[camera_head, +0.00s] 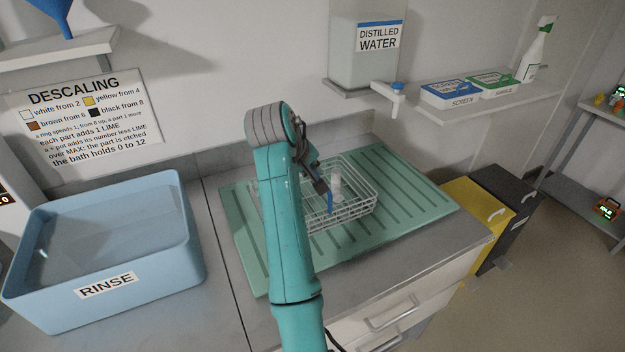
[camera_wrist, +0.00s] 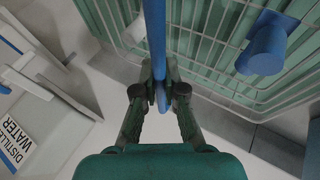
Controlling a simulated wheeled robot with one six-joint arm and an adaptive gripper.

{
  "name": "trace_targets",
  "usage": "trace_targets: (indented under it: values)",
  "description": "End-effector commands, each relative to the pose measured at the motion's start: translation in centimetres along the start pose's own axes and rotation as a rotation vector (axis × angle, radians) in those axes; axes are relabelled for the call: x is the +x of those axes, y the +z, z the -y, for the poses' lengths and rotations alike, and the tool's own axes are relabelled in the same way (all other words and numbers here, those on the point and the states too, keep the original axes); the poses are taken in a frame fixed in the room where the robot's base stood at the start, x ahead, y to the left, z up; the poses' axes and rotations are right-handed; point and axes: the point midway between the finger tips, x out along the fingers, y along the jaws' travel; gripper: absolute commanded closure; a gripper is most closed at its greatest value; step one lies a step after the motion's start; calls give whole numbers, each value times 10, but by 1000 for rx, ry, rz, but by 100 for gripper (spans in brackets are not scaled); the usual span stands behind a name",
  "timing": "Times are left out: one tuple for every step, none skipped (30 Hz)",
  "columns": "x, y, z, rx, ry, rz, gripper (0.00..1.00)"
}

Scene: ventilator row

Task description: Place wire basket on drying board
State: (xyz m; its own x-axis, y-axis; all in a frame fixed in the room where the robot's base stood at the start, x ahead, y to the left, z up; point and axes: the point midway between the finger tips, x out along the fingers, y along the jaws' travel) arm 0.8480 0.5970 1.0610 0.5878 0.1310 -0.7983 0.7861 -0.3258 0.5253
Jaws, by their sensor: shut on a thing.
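The wire basket (camera_head: 355,212) is over the middle of the green ribbed drying board (camera_head: 420,203); I cannot tell whether it rests on it or hangs just above. It looks level. My gripper (camera_wrist: 160,92) is shut on the basket's blue handle (camera_wrist: 154,35). In the head view the handle (camera_head: 330,204) shows below my gripper, and my arm hides the basket's left part. Green board shows through the wires there.
The blue rinse tub (camera_head: 190,235) stands left of the board. A distilled water tank (camera_head: 365,65) with a tap hangs behind it. A wall shelf (camera_head: 445,115) holds two boxes and a spray bottle. Yellow (camera_head: 480,208) and black bins stand right of the counter.

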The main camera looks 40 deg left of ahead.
Motion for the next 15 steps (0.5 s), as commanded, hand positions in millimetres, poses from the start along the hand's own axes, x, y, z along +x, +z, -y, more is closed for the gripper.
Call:
trace_targets:
  values:
    - [6,3,4,-1,-1,2,100]
    - [9,4,6,-2,-1,2,100]
    - [14,5,9,-2,-1,2,100]
    - [17,7,11,-2,-1,2,100]
    - [20,8,13,-2,-1,2,100]
    - [23,9,15,-1,-1,2,100]
    - [24,9,16,-1,0,1,100]
    - [25,9,16,0,0,0,100]
    - [25,9,16,0,0,-1,100]
    - [24,9,16,0,0,-1,100]
    - [24,9,16,0,0,-1,100]
    - [24,9,16,0,0,-1,100]
    - [24,9,16,0,0,-1,100]
    - [24,9,16,0,0,0,100]
    - [25,9,16,0,0,0,100]
